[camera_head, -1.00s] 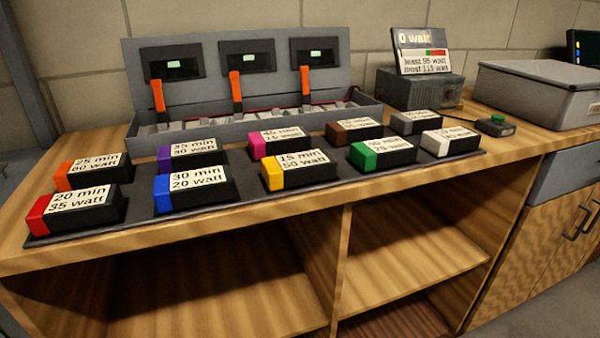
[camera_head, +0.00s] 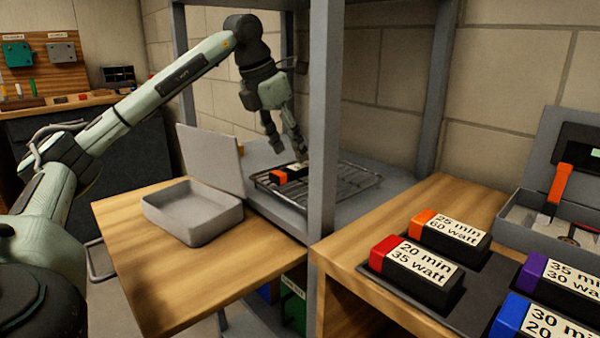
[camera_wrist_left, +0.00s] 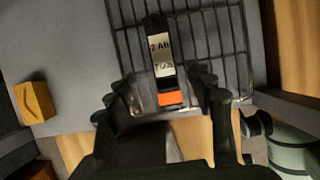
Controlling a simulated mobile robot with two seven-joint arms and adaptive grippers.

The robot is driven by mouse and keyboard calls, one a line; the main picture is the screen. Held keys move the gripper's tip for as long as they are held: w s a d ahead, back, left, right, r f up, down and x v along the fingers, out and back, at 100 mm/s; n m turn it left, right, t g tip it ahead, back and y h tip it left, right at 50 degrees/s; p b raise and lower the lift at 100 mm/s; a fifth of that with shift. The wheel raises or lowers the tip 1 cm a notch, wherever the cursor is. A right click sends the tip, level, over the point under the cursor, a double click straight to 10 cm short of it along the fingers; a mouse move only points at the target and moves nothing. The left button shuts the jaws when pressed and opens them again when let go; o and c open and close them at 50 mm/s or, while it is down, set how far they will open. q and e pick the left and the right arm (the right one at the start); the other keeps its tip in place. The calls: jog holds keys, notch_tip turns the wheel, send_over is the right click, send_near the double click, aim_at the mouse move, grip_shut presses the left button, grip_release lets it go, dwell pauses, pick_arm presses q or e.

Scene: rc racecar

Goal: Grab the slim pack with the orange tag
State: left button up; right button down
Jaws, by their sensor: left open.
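The slim pack (camera_head: 283,175) is dark with a pale label and an orange end, and lies on a wire rack (camera_head: 350,188) on the grey shelf. In the left wrist view the slim pack (camera_wrist_left: 161,58) reads "2 Ah", with its orange tag toward my gripper. My left gripper (camera_head: 288,150) points down just above the pack, open and empty. In the left wrist view the fingers of my left gripper (camera_wrist_left: 165,88) are on either side of the pack's orange end; I cannot tell the exact height gap. My right gripper is out of view.
An open grey box (camera_head: 190,215) sits on the wooden table to the left. The bench at right holds thicker labelled packs, one orange-ended (camera_head: 449,232). A yellow block (camera_wrist_left: 34,102) lies left of the rack.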

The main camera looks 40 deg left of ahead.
aim_at(298, 166)
pick_arm(q)
jog(key=x, duration=0.4)
jog(key=shift+w+d, duration=0.1)
jog(key=shift+d, duration=0.15)
jog(key=shift+c, duration=0.5)
grip_shut()
